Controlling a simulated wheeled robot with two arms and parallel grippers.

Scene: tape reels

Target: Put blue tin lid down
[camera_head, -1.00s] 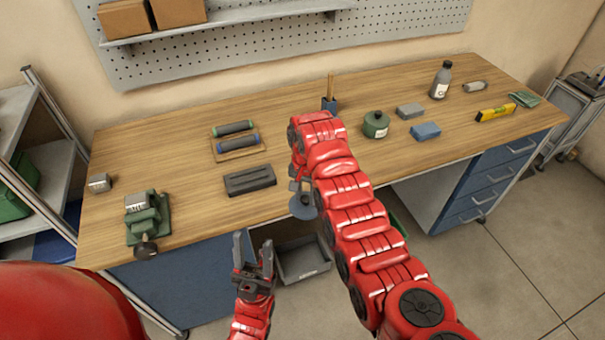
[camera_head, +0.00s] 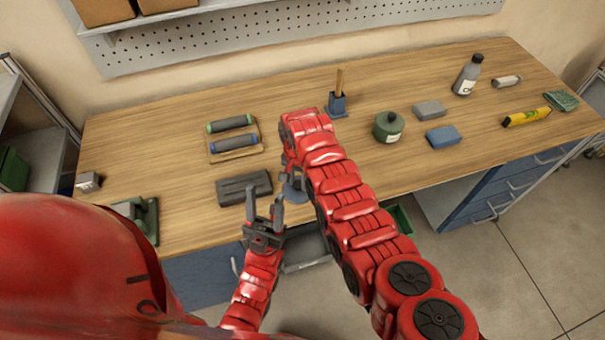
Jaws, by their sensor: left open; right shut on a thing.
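The blue tin lid (camera_head: 294,193) is a small round blue-grey disc near the front edge of the workbench, partly hidden by my arms. My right gripper (camera_head: 289,177) is shut on it from above. Whether the lid touches the bench top is hard to tell. My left gripper (camera_head: 265,207) is open and empty, with its fingers pointing up the picture, just left of the lid and in front of the dark grey block.
The dark grey slotted block (camera_head: 244,188) lies left of the lid. Two rollers on a wooden tray (camera_head: 236,155) lie behind it. A green round tin (camera_head: 388,127), a blue block (camera_head: 443,136) and a grey block (camera_head: 429,110) stand right. The bench (camera_head: 190,190) has bare wood at left.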

